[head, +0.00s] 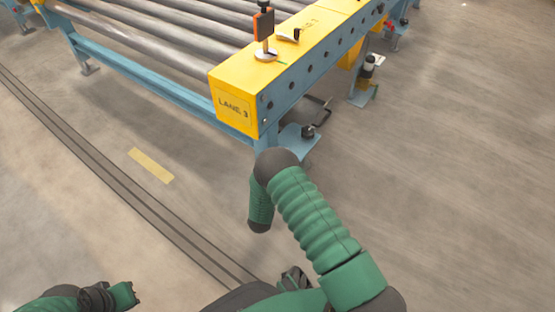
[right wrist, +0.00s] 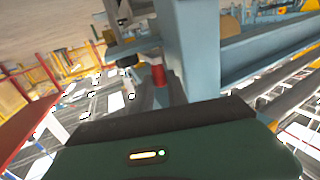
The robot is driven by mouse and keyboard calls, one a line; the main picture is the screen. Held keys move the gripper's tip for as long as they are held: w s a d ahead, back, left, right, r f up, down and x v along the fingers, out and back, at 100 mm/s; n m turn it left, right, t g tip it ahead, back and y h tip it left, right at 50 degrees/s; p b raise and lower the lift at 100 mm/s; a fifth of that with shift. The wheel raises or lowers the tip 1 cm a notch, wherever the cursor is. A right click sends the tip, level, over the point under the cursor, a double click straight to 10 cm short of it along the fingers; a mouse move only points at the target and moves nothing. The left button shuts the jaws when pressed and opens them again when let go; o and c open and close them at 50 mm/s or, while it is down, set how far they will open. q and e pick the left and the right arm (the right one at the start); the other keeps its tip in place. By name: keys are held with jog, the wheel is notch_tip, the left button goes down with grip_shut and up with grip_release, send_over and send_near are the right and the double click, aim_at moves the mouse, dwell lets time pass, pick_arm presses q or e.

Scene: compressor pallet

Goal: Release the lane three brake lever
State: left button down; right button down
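In the head view, a yellow end housing marked LANE 3 (head: 235,107) caps the blue roller conveyor's near corner. A lever with a black and orange upright handle (head: 263,27) stands on top of it. My right arm bends in front of the housing, and its gripper is hidden in that view. In the right wrist view, my right gripper's dark fingers (right wrist: 160,92) point toward a red cylinder (right wrist: 158,75) beside a blue post (right wrist: 190,50). I cannot tell whether they touch it. My left gripper (head: 132,293) is low at the left, away from the conveyor, its opening unclear.
Grey rollers (head: 165,35) run behind the housing. A blue foot plate (head: 298,140) and a black bar (head: 320,105) lie below it. A blue bracket with a black cylinder (head: 367,75) stands farther right. Floor (head: 460,180) is clear at right; a dark track (head: 100,160) crosses the left.

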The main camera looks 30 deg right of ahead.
jog(key=s+d+n+y, duration=0.1)
jog(key=d+n+y, duration=0.4)
jog(key=n+y, duration=0.4)
jog(key=s+d+n+y, duration=0.1)
jog(key=d+n+y, duration=0.3)
jog(key=n+y, duration=0.5)
jog(key=shift+s+d+y, duration=0.35)
jog(key=shift+d+y, duration=0.05)
jog(key=shift+y, duration=3.4)
jog(key=shift+w, duration=0.1)
